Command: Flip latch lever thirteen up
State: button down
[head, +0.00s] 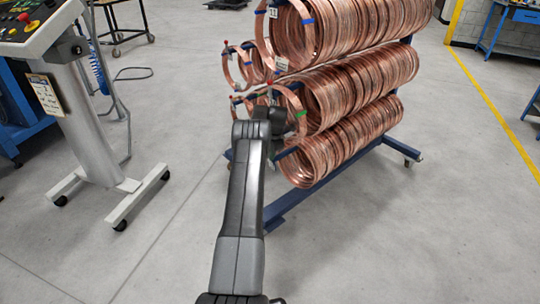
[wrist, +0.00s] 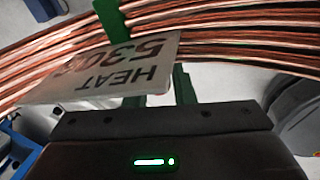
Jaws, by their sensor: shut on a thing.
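A copper coil (wrist: 220,25) crosses the top of the wrist view, with green pieces (wrist: 113,18) against it. My gripper (wrist: 160,95) is at this coil; its fingertips are partly hidden by a white tag (wrist: 110,70) reading HEAT and a number, upside down. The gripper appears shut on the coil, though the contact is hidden. In the head view my gripper (head: 293,125) is at the left end of the rack's middle tier, against the tubing. Small red-tipped parts (head: 269,83) show at the rack's left end. I cannot make out a latch lever numbered thirteen.
The blue wheeled rack (head: 285,207) carries several rows of copper coils (head: 345,95). A control console (head: 85,110) on a wheeled base stands at the left. A blue workbench (head: 510,25) is at the back right. The floor in front and to the right is clear.

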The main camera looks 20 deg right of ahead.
jog(key=shift+w+r, duration=0.2)
jog(key=shift+r, duration=0.05)
jog(key=c, duration=1.3)
grip_release()
jog(key=shift+f, duration=0.1)
jog(key=shift+f, duration=0.1)
jog(key=shift+s+p, duration=0.15)
jog(key=shift+p, duration=0.25)
jog(key=shift+s+a+r+t+h+p, duration=0.15)
jog(key=shift+r+t+h+p, duration=0.15)
jog(key=shift+p, duration=0.6)
jog(key=h+p, duration=0.1)
jog(key=a+f+t+h+p, duration=0.1)
jog(key=h+p, duration=0.1)
jog(key=s+a+t+h+p, duration=0.1)
jog(key=p, duration=0.1)
jog(key=shift+f+n, duration=0.25)
jog(key=shift+n, duration=0.05)
